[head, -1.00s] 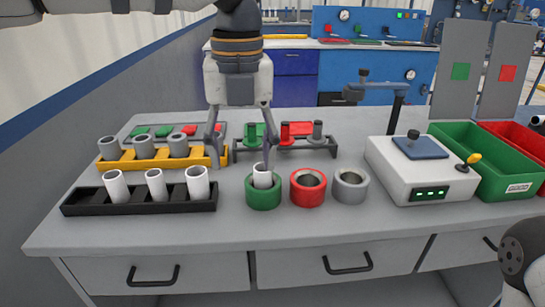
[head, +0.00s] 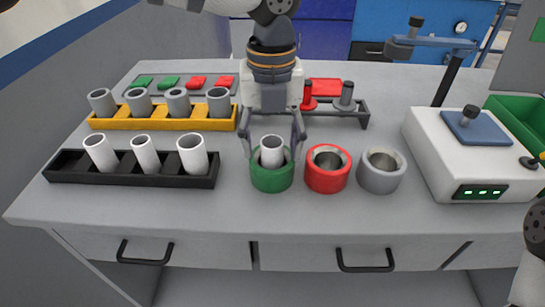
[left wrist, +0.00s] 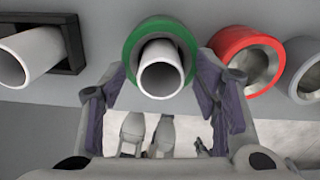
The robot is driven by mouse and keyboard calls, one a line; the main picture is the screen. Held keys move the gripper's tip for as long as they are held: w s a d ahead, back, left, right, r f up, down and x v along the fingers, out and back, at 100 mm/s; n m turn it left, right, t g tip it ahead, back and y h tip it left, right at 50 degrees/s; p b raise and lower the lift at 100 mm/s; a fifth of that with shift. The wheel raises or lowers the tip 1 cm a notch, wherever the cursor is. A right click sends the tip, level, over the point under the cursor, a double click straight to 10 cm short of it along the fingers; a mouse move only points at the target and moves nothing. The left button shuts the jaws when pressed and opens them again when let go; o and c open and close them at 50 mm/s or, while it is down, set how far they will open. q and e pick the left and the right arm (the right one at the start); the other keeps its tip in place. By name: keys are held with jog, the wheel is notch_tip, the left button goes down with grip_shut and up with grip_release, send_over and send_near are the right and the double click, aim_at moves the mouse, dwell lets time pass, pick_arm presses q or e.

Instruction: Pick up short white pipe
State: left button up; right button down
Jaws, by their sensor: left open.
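A short white pipe (head: 271,152) stands inside the green ring holder (head: 272,178), its upper end above the rim. The pipe also shows in the left wrist view (left wrist: 162,77), within the green ring (left wrist: 133,43). My left gripper (head: 271,146) is open above the green holder, with one finger on each side of the pipe. In the left wrist view the fingers (left wrist: 162,85) are spread wide and the pipe lies between them, with a gap on both sides. More white pipes (head: 145,154) lean in a black rack (head: 70,175) at the left.
A red ring holder (head: 327,180) and a grey one (head: 380,182) stand close to the right of the green one. A yellow rack (head: 110,124) of grey pipes is behind the black rack. A white box (head: 480,165) stands at the right. The front table strip is clear.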

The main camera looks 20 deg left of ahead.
pick_arm(q)
jog(key=shift+f, duration=0.3)
jog(key=shift+w, duration=0.1)
jog(key=c, duration=1.2)
jog(key=shift+r, duration=0.15)
notch_tip(320, 180, up, 10)
jog(key=shift+f+p, duration=0.1)
jog(key=shift+p, duration=0.45)
